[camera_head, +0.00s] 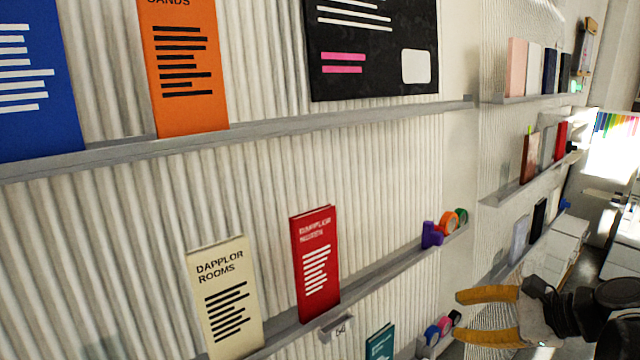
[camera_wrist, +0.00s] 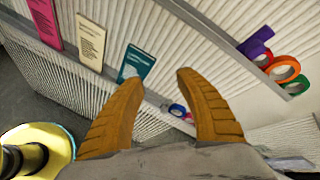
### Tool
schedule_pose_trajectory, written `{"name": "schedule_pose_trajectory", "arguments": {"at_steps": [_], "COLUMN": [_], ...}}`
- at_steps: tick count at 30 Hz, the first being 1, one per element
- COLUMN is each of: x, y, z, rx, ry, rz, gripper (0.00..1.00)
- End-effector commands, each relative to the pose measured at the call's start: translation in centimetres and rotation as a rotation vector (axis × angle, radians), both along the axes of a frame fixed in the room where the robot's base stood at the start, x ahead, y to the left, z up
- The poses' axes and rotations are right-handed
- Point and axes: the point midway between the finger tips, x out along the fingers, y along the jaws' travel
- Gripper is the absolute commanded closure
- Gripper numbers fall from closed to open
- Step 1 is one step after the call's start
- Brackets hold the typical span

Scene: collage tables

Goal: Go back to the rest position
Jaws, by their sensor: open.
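My gripper (camera_head: 488,317) shows at the lower right of the head view, with its two orange-yellow fingers spread apart and nothing between them. In the wrist view my gripper (camera_wrist: 157,105) is also open and empty. Beyond its fingertips is the ribbed wall with shelves. A teal book (camera_wrist: 136,64) stands on a shelf just past the left fingertip, apart from it. The teal book (camera_head: 380,342) is cut off by the bottom edge in the head view.
A cream book (camera_head: 226,298) and a red book (camera_head: 315,262) stand on the middle shelf ledge (camera_head: 375,275). Tape rolls (camera_head: 455,220) sit at its right end. An orange book (camera_head: 183,65) is above. More shelves with books (camera_head: 535,68) and a white cabinet (camera_head: 562,245) are at right.

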Motion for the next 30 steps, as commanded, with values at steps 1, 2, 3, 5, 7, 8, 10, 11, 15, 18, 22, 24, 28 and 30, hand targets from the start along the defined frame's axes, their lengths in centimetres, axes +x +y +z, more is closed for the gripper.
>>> {"name": "schedule_pose_trajectory", "arguments": {"at_steps": [1,2,3,5,7,8,10,11,15,18,22,24,28,30], "x": [-1.2,-1.9,-3.1,-4.9,-7.0,-7.9,-9.7,-10.2,-12.1,-12.6,-12.8,-12.7,-12.7,-12.7], "y": [2.6,3.7,5.1,6.6,7.9,8.2,8.7,8.9,9.0,9.0,8.9,8.9,8.8,8.8], "z": [-1.3,-2.0,-3.0,-4.3,-5.7,-6.2,-7.1,-7.3,-8.0,-8.1,-8.1,-8.0,-8.0,-8.0], "rx": [-0.124,-0.216,-0.342,-0.532,-0.753,-0.844,-1.041,-1.117,-1.392,-1.499,-1.545,-1.547,-1.545,-1.543], "ry": [-0.015,-0.030,-0.053,-0.095,-0.154,-0.182,-0.248,-0.276,-0.384,-0.427,-0.444,-0.445,-0.443,-0.442], "rz": [0.080,0.135,0.214,0.343,0.504,0.575,0.733,0.796,1.029,1.121,1.161,1.161,1.159,1.158], "gripper": [0.59,0.59,0.59,0.59,0.59,0.59,0.59,0.59,0.59,0.59,0.59,0.59,0.59,0.59]}}
